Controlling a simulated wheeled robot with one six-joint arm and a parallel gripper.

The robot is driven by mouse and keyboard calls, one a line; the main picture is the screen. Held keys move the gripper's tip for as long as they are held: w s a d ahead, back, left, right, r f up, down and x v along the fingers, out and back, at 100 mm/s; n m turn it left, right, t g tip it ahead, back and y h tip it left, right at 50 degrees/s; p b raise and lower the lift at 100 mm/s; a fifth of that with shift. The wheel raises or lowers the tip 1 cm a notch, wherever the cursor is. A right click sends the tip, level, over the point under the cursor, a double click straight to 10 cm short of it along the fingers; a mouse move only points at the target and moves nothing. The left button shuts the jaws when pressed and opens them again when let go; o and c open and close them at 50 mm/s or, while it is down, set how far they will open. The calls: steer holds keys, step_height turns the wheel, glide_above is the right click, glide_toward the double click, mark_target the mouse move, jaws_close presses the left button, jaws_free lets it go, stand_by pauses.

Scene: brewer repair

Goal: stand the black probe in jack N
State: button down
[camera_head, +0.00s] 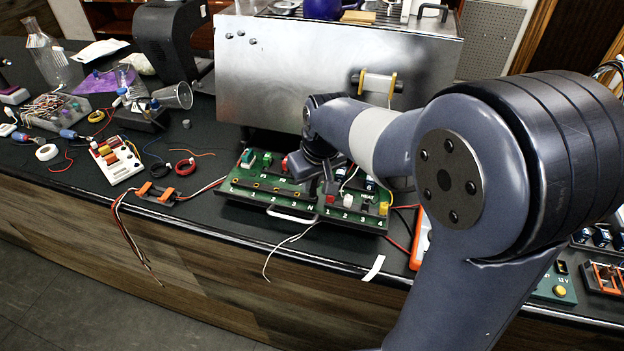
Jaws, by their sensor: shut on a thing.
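The green board (240,196) lies on the dark bench in front of the metal machine. White marks 1, 2, 3 and N run along its left half, and 1 to 4 along its right half. The mark N (310,209) shows near the board's middle, just below my gripper. My gripper (322,184) is over the middle of the board, pointing down, and is shut on a dark thing that looks to be the black probe. The fingers and arm largely hide it. I cannot tell whether its tip touches jack N.
The metal machine (290,75) stands close behind the board. A white handle (291,215) and loose pale wires are at the board's front. A white switch block (116,160) and an orange-ended connector (157,193) lie to the left. My arm covers the right side.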

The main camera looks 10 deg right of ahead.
steer(key=c, duration=1.3)
jaws_free()
steer(key=shift+c, duration=0.2)
steer(key=v, duration=1)
steer(key=shift+r, duration=0.35)
steer(key=x, duration=1.1)
steer(key=shift+s, duration=0.15)
steer(key=shift+r, duration=0.3)
steer(key=shift+r, duration=0.1)
